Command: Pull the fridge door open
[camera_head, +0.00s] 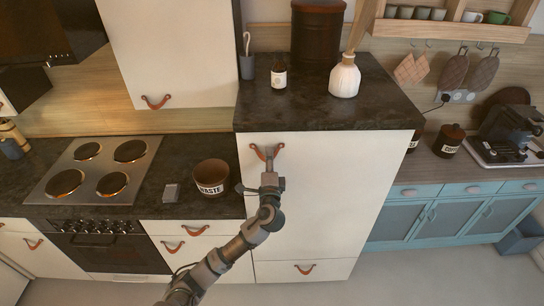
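The fridge door (335,195) is a tall cream panel under a dark stone top, and it looks closed. Its brown leather pull (255,148) is near the upper left of the panel. My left gripper (268,158) reaches up from below to the pull, and its tips overlap the middle of the strap. The fingers look close together, but they are too small to tell whether they grip the leather. My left arm covers part of the door's left edge. My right gripper is not in view.
A stove (95,170) and a WASTE pot (211,178) are on the counter to the left. A vase (344,76), a small bottle (279,75) and a large brown canister (317,35) stand on top of the fridge unit. Blue cabinets (450,215) are to the right. Floor shows in front.

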